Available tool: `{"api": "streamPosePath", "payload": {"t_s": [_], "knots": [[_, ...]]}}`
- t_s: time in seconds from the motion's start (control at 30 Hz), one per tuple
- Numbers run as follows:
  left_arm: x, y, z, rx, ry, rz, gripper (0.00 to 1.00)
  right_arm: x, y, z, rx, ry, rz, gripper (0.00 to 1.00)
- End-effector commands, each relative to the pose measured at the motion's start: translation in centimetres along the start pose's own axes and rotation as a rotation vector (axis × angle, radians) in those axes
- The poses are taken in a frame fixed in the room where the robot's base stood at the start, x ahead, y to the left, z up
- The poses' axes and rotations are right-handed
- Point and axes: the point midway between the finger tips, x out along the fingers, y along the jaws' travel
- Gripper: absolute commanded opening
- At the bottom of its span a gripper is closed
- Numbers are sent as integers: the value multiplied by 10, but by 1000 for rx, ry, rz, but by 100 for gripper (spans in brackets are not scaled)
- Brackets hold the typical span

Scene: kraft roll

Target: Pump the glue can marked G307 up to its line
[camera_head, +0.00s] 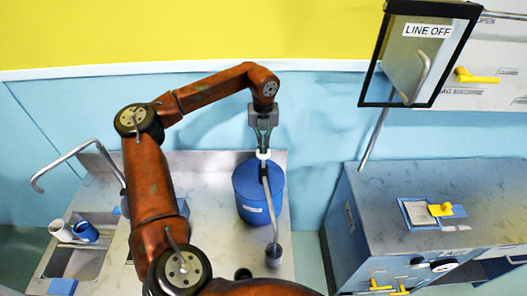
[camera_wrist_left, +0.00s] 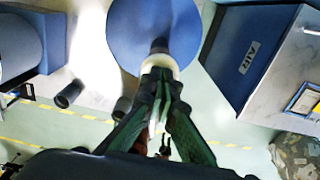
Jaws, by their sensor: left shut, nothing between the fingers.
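A blue can (camera_head: 258,190) stands on the marble-look counter, with a small white label too small to read. A pump with a white knob (camera_head: 263,154) and a long grey spout (camera_head: 268,200) rises from it. The spout points down to a grey cup (camera_head: 274,256) at the front. My left gripper (camera_head: 263,147) is shut, pointing down right over the white knob; I cannot tell whether it touches. In the left wrist view its green fingertips (camera_wrist_left: 161,78) meet at the white knob (camera_wrist_left: 160,65), above the blue lid (camera_wrist_left: 155,25). The cup's inside and any line are not readable.
A sink (camera_head: 75,265) with a white cup (camera_head: 60,230) and a blue cup (camera_head: 86,232) is at the left. A dark round item (camera_head: 243,274) sits near the counter's front. A blue-sided cabinet (camera_head: 350,225) stands right, across a gap. A framed LINE OFF panel (camera_head: 427,30) hangs upper right.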

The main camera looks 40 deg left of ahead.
Motion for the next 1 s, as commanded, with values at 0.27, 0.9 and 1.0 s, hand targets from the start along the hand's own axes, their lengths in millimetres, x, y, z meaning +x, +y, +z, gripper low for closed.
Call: {"api": "streamPosePath", "payload": {"t_s": [0.27,0.9,1.0], "knots": [[15,0,0,1,2,1,0,8,0,1,0,-1,0,40],[43,0,-2,2,5,4,0,23,-2,3,1,-2,-2,40],[48,0,-2,2,5,4,0,25,-2,4,1,-2,-2,40]]}}
